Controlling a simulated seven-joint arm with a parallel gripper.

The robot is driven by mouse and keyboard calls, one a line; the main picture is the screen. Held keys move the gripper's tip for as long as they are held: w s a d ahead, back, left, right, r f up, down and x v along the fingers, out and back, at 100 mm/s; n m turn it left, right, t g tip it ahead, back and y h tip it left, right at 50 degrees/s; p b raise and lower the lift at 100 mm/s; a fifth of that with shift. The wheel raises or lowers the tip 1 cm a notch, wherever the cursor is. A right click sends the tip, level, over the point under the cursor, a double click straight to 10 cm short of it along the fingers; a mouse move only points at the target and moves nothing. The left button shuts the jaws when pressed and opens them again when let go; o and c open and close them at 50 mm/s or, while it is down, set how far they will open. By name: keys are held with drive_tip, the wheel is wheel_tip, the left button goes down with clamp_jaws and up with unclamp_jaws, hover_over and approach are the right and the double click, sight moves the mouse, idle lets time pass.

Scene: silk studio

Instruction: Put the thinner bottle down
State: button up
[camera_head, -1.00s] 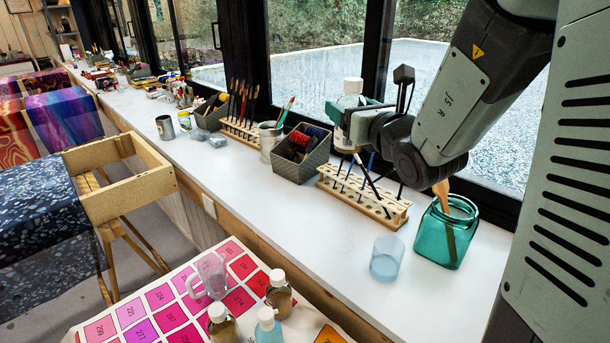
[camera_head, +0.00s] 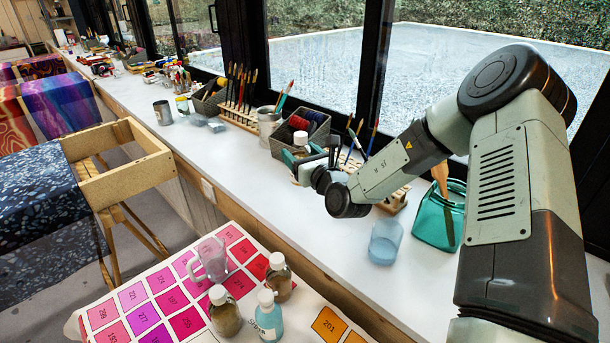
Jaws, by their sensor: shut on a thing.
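A bottle with a white cap (camera_head: 301,139) is held upright in my gripper (camera_head: 299,158). The gripper is shut on it, and its fingers and wrist hide most of the body. It shows in front of the dark basket, above the white counter; I cannot tell its exact height. Three more white-capped bottles stand on the colour chart at the front: a brown one (camera_head: 279,280), a murky brown one (camera_head: 224,314) and a light blue one (camera_head: 268,318).
The white counter (camera_head: 240,172) has free room in front of the basket (camera_head: 318,132). A brush rack (camera_head: 394,200), a blue glass (camera_head: 385,243) and a teal jar (camera_head: 438,222) stand to the right. A clear mug (camera_head: 211,262) stands on the colour chart (camera_head: 128,296).

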wheel_tip(320, 180, down, 10)
drive_tip(key=shift+w+a+f, duration=0.1)
drive_tip(key=shift+f, duration=0.1)
idle(0.4)
drive_tip(key=o, duration=1.1)
drive_tip(key=shift+f, duration=0.1)
drive_tip(key=shift+o, duration=0.2)
drive_tip(key=v, duration=1.2)
